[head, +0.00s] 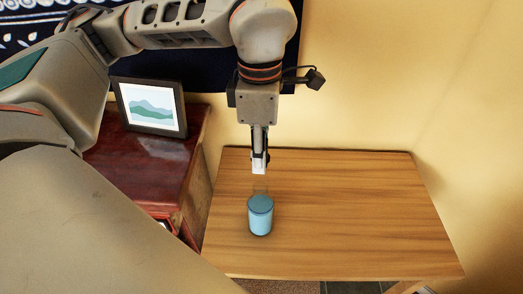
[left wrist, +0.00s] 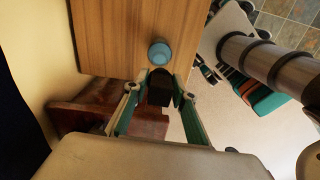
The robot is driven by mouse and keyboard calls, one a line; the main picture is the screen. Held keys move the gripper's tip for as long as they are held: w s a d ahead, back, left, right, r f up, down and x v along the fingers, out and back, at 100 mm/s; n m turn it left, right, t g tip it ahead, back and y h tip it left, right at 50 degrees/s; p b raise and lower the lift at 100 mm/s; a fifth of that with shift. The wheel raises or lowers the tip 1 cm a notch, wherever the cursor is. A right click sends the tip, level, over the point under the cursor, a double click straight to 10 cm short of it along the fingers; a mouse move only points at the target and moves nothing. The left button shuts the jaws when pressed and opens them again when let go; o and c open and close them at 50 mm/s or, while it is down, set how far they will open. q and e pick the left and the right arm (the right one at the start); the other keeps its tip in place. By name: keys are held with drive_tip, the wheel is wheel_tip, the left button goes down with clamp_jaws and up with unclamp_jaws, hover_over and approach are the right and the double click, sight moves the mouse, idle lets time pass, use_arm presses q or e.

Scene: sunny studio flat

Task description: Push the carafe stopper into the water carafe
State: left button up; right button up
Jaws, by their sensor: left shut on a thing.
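The water carafe (head: 260,218) stands upright on the wooden table, blue in its lower part with a faint clear neck above. In the left wrist view it shows as a round blue shape (left wrist: 160,54) just beyond the fingertips. My left gripper (head: 259,170) points down above the carafe, its fingertips a little above the neck. It is shut on the carafe stopper, which appears as a dark piece (left wrist: 160,90) between the fingers in the left wrist view. In the head view the fingers mostly hide the stopper. My right gripper is in neither view.
The wooden table (head: 350,210) is bare to the right of the carafe. A dark red cabinet (head: 130,180) adjoins it on the left, with a framed landscape picture (head: 151,106) on top. A yellow wall (head: 370,80) rises behind the table.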

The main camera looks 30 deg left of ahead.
sight(260, 184)
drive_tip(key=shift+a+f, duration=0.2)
use_arm(q)
drive_tip(key=shift+f+b, duration=0.35)
drive_tip(key=shift+b, duration=0.25)
drive_tip(key=shift+f+b, duration=1.25)
drive_tip(key=shift+f, duration=0.15)
drive_tip(key=shift+f+b, duration=1.1)
drive_tip(key=shift+f, duration=0.3)
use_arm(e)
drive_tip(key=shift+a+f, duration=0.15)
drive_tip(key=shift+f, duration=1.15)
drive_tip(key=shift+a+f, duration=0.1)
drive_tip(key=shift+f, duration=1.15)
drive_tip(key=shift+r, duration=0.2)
use_arm(q)
drive_tip(key=shift+f, duration=0.1)
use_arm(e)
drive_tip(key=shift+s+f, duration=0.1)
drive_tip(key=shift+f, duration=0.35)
use_arm(q)
drive_tip(key=shift+f+b, duration=0.45)
drive_tip(key=shift+b, duration=0.2)
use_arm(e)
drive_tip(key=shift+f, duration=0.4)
